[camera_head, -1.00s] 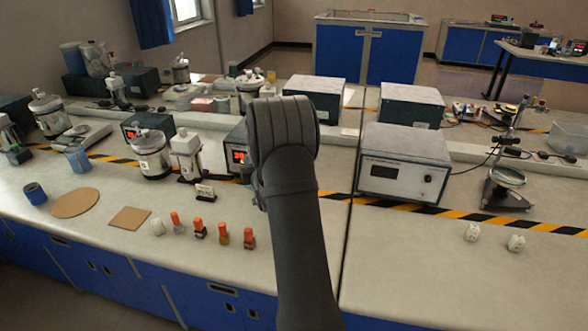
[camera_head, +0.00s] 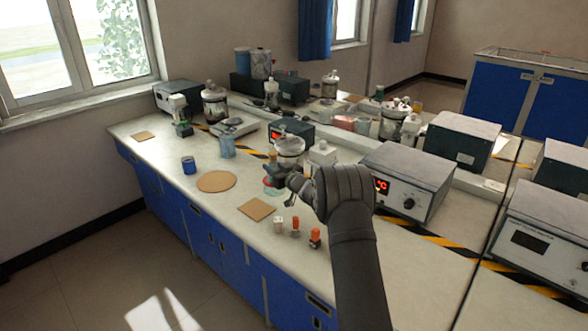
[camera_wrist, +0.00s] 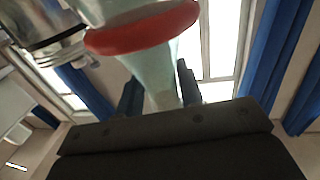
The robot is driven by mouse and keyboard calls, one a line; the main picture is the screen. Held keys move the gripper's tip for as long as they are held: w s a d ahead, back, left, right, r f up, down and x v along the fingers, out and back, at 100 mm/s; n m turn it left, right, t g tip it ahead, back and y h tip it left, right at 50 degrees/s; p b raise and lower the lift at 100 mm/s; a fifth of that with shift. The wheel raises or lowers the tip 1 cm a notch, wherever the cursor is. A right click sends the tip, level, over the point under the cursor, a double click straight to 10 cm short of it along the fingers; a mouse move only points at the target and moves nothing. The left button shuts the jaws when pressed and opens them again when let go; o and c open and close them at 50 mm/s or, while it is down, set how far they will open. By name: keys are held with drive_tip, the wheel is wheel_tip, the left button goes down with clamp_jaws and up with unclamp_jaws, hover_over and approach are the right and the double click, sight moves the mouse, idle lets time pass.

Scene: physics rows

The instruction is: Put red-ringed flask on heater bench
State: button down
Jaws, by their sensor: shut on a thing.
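My gripper (camera_wrist: 158,92) is shut on the neck of the red-ringed flask (camera_wrist: 160,60), a pale, greenish, translucent vessel. Its wide red ring (camera_wrist: 140,30) shows at the top of the wrist view. In the head view, my gripper (camera_head: 289,188) is partly hidden by my arm, over the bench near the flask (camera_head: 271,188), whose pale lower part shows pinkish red. I cannot tell whether it touches the bench. A box with a red display (camera_head: 290,130) and a grey box with a lit °C display (camera_head: 410,185) stand behind; I cannot tell which is the heater bench's.
A lidded metal vessel (camera_head: 289,150) and a white bottle (camera_head: 321,155) stand close behind my gripper. Small orange-topped bottles (camera_head: 315,237) stand near the front edge. A round cork mat (camera_head: 216,181) and a square one (camera_head: 256,209) lie bare, with a blue cup (camera_head: 188,165) farther left.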

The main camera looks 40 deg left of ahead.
drive_tip(key=shift+s+a+f, duration=0.15)
drive_tip(key=shift+f, duration=3.2)
drive_tip(key=shift+f, duration=0.25)
drive_tip(key=c, duration=0.9)
unclamp_jaws()
drive_tip(key=shift+f, duration=0.1)
drive_tip(key=s+d, duration=0.1)
drive_tip(key=d, duration=0.7)
drive_tip(key=shift+s+f, duration=0.15)
drive_tip(key=shift+s, duration=0.05)
